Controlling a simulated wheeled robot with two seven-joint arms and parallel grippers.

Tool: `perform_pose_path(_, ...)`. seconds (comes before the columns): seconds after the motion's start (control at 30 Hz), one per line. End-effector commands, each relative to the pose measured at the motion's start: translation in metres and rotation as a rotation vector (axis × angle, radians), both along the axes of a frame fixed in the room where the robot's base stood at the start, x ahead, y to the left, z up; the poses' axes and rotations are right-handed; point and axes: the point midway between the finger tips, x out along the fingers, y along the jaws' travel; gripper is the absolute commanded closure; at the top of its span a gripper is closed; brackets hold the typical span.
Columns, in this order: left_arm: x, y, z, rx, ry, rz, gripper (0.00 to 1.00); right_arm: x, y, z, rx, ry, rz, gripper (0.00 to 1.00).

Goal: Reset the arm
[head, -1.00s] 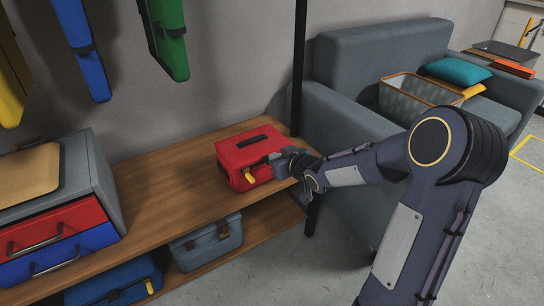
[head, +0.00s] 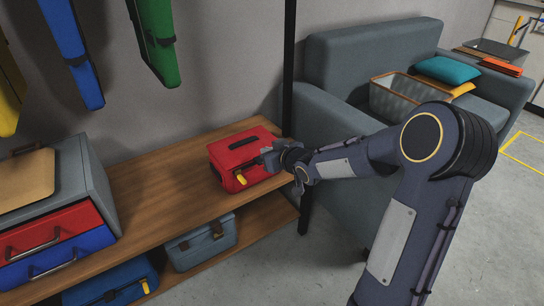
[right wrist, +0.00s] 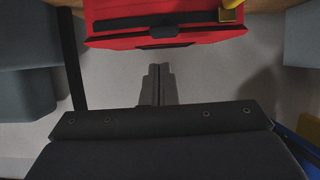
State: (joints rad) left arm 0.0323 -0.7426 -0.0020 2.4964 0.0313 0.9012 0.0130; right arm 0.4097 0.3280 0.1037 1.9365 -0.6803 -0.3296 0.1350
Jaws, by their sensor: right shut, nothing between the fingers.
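My right arm (head: 425,205) reaches in from the right in the head view. Its right gripper (head: 266,158) is at the right front side of a red case (head: 238,153) on the wooden shelf. In the right wrist view the two fingers (right wrist: 158,72) are together with nothing between them. The red case (right wrist: 165,22) shows just beyond the fingertips there, with a gap of floor visible between. In the head view I cannot tell whether the gripper touches the case. My left gripper is not in view.
The wooden shelf (head: 160,195) has a grey toolbox (head: 203,243) on its lower board. A drawer cabinet (head: 88,190) stands left. A black post (head: 288,65) and a grey sofa (head: 345,65) with a basket (head: 408,98) stand right. Blue and green cases hang on the wall.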

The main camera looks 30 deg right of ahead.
Motion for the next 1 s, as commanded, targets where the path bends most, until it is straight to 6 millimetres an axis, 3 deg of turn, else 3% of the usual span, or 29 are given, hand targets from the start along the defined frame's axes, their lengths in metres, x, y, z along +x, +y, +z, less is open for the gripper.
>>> perform_pose_path(0.1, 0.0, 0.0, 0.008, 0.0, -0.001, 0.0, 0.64, -0.03, -0.002, -0.008, 0.001, 0.0, -0.001, 1.0)
perform_pose_path(0.3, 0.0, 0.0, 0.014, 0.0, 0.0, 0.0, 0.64, -0.068, -0.005, -0.021, 0.0, -0.007, 0.001, 1.0)
perform_pose_path(0.5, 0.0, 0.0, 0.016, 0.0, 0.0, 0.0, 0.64, -0.088, -0.007, -0.028, -0.001, -0.011, 0.003, 1.0)
perform_pose_path(0.7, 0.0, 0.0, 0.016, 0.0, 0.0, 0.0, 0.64, -0.092, -0.007, -0.03, -0.001, -0.013, 0.004, 1.0)
perform_pose_path(0.87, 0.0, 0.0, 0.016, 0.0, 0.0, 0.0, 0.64, -0.097, -0.006, -0.02, -0.012, 0.014, -0.017, 1.0)
perform_pose_path(1.0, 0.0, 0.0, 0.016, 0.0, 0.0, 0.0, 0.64, -0.125, -0.002, 0.004, -0.015, 0.129, -0.097, 1.0)
